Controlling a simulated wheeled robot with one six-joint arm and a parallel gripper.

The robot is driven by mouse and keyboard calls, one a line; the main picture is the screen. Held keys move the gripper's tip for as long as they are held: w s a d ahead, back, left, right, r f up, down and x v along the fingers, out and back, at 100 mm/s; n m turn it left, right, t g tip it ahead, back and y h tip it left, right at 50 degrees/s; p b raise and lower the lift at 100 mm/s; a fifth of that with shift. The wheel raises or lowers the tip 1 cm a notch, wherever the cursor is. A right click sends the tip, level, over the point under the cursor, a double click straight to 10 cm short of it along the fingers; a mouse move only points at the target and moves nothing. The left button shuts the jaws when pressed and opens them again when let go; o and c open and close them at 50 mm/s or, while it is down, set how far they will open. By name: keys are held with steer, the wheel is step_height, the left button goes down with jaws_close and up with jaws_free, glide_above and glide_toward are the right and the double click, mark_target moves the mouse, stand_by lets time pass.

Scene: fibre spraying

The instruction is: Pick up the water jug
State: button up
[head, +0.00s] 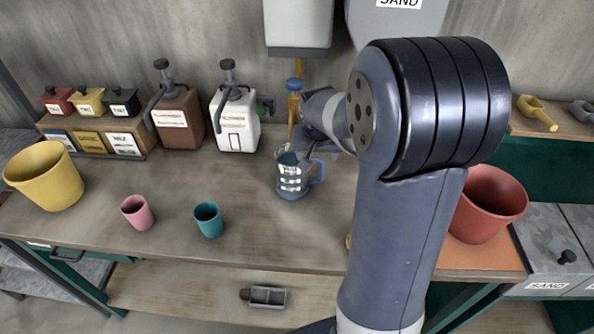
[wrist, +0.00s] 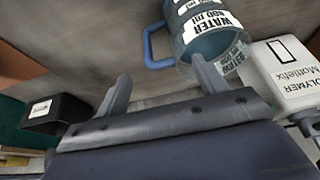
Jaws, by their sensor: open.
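The water jug (head: 291,180) is a clear, blue-tinted measuring jug with white labels, a blue base and a blue handle. It stands upright on the workbench (head: 170,190), its handle towards the right. In the wrist view the jug (wrist: 197,28) is at the top, with "WATER 800 ml" on its label and its handle on the left. My gripper (wrist: 163,85) is open, with nothing visible between its fingers. The right finger overlaps the jug's edge in the picture; I cannot tell whether it touches. In the head view my arm hides most of the gripper.
A white polymer dispenser (head: 236,122) and a brown dispenser (head: 180,122) stand behind the jug. A teal cup (head: 208,220), pink cup (head: 137,213) and yellow bucket (head: 45,177) are left. A red bucket (head: 486,207) is right. Bench left of the jug is partly clear.

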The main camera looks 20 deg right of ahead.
steer(key=x, duration=0.7)
steer(key=shift+p, duration=0.45)
steer(key=shift+f, duration=0.1)
jaws_close()
stand_by(0.4)
